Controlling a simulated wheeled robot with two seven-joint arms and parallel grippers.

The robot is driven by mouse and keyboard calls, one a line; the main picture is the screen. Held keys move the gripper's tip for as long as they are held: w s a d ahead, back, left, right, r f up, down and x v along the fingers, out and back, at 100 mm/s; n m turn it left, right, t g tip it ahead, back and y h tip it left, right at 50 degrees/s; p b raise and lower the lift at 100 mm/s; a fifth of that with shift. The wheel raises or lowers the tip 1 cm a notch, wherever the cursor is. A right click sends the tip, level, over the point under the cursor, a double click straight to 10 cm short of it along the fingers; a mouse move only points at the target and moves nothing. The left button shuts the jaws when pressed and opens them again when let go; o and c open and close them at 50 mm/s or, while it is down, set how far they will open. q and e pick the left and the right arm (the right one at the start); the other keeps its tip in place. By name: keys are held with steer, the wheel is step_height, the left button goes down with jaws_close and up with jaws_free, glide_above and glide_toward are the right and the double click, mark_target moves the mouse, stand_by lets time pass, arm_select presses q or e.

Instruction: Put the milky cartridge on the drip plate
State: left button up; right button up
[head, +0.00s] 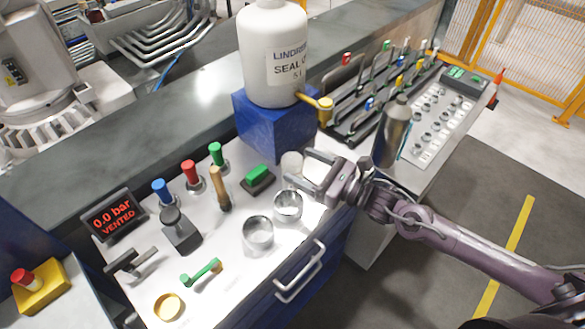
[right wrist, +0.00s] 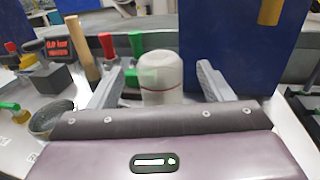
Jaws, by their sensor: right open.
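The milky cartridge (head: 291,164), a pale whitish cylinder, stands upright on the white bench just in front of the blue block. In the right wrist view the cartridge (right wrist: 161,78) shows a thin dark red line and sits between the two finger directions. My right gripper (head: 298,166) is open, its fingers reaching toward the cartridge from the right; no grip is seen. The fingers also show in the wrist view (right wrist: 157,86). Two round metal cups, a nearer one (head: 258,233) and a farther one (head: 288,206), stand left of the gripper. I cannot tell which item is the drip plate. My left gripper is out of view.
A large white bottle (head: 272,50) stands on a blue block (head: 262,125) with a brass spout. A green-topped button (head: 257,174), a wooden-handled tool (head: 221,190) and coloured knobs are close by. A metal canister (head: 393,132) stands behind the gripper. A drawer handle (head: 300,272) projects in front.

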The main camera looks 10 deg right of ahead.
mark_target(292, 163)
steer(key=p+x, duration=0.1)
steer(key=x, duration=0.2)
steer(key=shift+w+a, duration=0.2)
steer(key=shift+a, duration=0.1)
steer(key=shift+d, duration=0.1)
steer(key=c, duration=1.2)
steer(key=shift+r, duration=0.1)
